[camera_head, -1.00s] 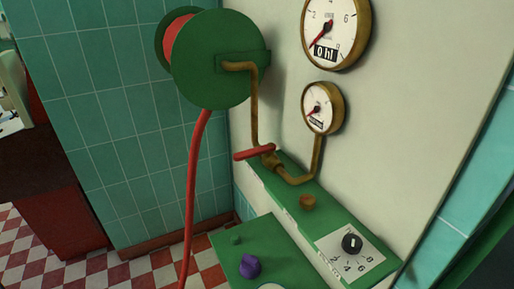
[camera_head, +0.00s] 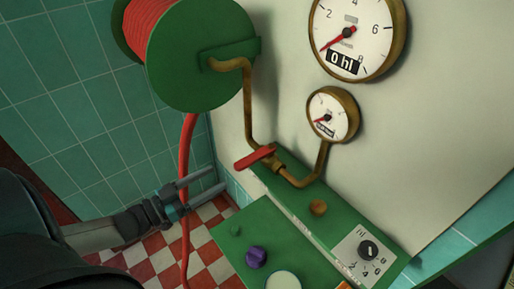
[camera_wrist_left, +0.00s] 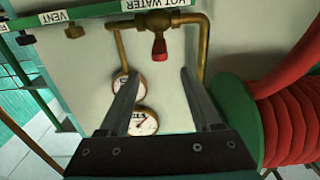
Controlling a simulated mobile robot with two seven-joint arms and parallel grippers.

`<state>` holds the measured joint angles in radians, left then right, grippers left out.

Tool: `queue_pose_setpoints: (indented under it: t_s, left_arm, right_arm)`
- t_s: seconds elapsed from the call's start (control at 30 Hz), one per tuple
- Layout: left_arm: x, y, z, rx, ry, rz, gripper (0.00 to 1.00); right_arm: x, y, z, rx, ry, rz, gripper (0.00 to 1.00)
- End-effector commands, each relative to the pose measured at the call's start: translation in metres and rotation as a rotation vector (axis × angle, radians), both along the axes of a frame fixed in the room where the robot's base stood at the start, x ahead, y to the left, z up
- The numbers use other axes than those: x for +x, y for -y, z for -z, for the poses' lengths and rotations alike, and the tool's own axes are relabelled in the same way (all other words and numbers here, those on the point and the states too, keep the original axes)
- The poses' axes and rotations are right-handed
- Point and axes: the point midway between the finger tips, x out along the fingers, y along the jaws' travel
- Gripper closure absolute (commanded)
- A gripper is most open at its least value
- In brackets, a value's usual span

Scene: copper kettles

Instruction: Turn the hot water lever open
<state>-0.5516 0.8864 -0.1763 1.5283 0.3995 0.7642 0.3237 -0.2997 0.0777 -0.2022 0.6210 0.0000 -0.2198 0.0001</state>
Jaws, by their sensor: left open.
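The red lever (camera_head: 255,157) sits on a brass valve (camera_head: 279,167) in the copper pipe, at the back of the green ledge. In the left wrist view the red lever (camera_wrist_left: 159,48) points toward the camera, beside an upside-down HOT WATER label (camera_wrist_left: 155,4). My left gripper (camera_head: 218,179) is open and empty, left of and below the lever in the head view. In the left wrist view its two fingers (camera_wrist_left: 160,75) are spread, with the lever beyond the tips and roughly between them, not touching. My right gripper is not in view.
A green hose reel (camera_head: 200,60) with a red hose (camera_head: 187,150) hangs left of the pipe, the hose close to my left gripper. A large gauge (camera_head: 357,35) and a small gauge (camera_head: 332,115) are on the wall. A green panel with a purple knob (camera_head: 256,257) stands in front.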

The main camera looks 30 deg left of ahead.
Motion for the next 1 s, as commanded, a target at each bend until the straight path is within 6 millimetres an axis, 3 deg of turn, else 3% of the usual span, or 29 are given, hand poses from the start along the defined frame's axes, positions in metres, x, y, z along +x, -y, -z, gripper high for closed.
queue_pose_setpoints:
  t_s: [0.7, 1.0]
  left_arm:
    - [0.094, 0.038, 0.001, 0.003, 0.001, -0.003, 0.35]
    - [0.125, 0.051, 0.002, 0.004, 0.000, -0.003, 0.35]
  right_arm:
    - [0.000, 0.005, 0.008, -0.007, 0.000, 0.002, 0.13]
    - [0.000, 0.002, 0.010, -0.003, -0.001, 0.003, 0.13]
